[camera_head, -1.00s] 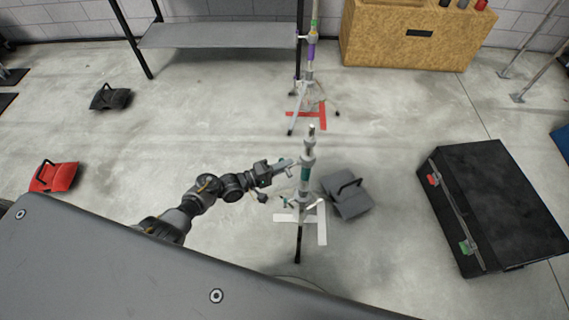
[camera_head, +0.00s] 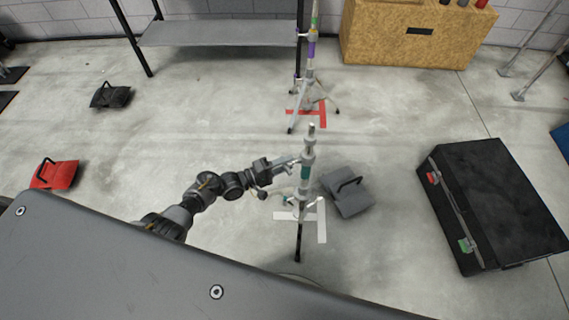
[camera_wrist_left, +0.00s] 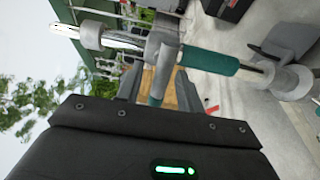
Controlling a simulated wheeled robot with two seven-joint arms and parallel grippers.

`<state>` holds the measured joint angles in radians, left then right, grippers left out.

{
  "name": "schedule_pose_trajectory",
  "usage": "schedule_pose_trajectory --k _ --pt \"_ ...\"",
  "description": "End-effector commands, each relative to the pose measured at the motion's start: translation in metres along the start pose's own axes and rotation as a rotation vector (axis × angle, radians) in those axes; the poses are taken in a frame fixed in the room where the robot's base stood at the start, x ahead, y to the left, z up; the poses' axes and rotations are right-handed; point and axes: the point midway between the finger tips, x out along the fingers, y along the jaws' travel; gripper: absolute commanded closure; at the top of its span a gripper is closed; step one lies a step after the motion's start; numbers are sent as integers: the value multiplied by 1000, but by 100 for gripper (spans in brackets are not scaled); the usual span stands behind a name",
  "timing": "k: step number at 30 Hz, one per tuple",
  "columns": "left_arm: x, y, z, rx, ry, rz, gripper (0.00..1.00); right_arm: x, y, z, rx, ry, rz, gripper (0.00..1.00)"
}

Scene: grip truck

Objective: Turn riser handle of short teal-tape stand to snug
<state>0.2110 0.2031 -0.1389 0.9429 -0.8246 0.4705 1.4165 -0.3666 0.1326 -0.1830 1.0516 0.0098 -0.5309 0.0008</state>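The short stand (camera_head: 305,172) with teal tape stands upright near the middle of the head view. Its post runs sideways across the left wrist view, where the teal tape (camera_wrist_left: 208,62) sits right of a grey collar. The riser handle (camera_wrist_left: 163,72), a grey bar with a teal end, sticks out from that collar toward my wrist. My left gripper (camera_head: 290,164) is at the post, at collar height. In the left wrist view my gripper's fingers (camera_wrist_left: 157,88) are apart, one on each side of the handle, with a visible gap. My right gripper is out of view.
A grey sandbag (camera_head: 347,194) lies on the floor right of the stand. A taller purple-tape stand (camera_head: 311,52) is behind, by a shelf (camera_head: 220,35). A black case (camera_head: 498,205) stands at right. White floor tape (camera_head: 322,225) marks the stand's base.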

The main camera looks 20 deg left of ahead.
Motion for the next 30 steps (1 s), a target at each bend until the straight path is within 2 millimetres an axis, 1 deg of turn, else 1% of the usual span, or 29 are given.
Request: schedule_pose_trajectory --k 5,8,11,12,18,21,25,30 --pt "0 0 0 0 0 0 63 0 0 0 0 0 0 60" --pt "-5 0 0 0 0 -1 63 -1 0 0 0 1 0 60" --pt "-18 0 0 0 1 -2 63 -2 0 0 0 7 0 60" --pt "-25 0 0 0 0 -2 63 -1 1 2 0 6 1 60" --pt "-66 0 0 0 0 -3 63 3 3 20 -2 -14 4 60" --pt "-83 0 0 1 1 -2 63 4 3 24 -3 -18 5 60" --pt "-100 0 0 0 0 -2 63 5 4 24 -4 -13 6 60" --pt "-108 0 0 0 0 0 63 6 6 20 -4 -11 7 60"
